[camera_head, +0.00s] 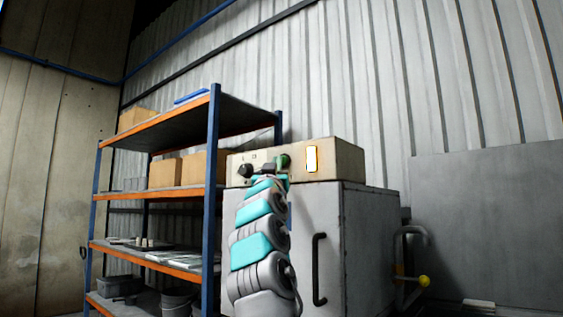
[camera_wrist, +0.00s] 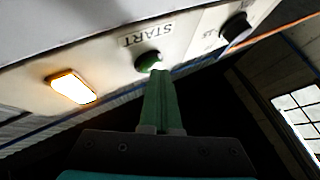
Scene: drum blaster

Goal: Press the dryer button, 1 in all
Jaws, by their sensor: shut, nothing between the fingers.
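The dryer is a grey cabinet (camera_head: 372,240) with a beige control box (camera_head: 338,160) on top. Its green button (camera_wrist: 148,61) sits beside a START label in the wrist view; it also shows in the head view (camera_head: 284,160). My gripper (camera_wrist: 158,74) is shut and empty. Its fingertips are at the lower edge of the green button, and I cannot tell whether they touch it. In the head view my arm hides the gripper's tips and part of the panel. A rectangular lamp (camera_head: 311,159) glows amber-white on the panel; it also shows in the wrist view (camera_wrist: 72,87).
A black knob (camera_head: 245,171) is on the same panel, left of the button. A blue and orange shelf rack (camera_head: 213,150) with boxes stands close on the left. The cabinet has a black door handle (camera_head: 319,270). A pipe with a yellow knob (camera_head: 424,281) is at the right.

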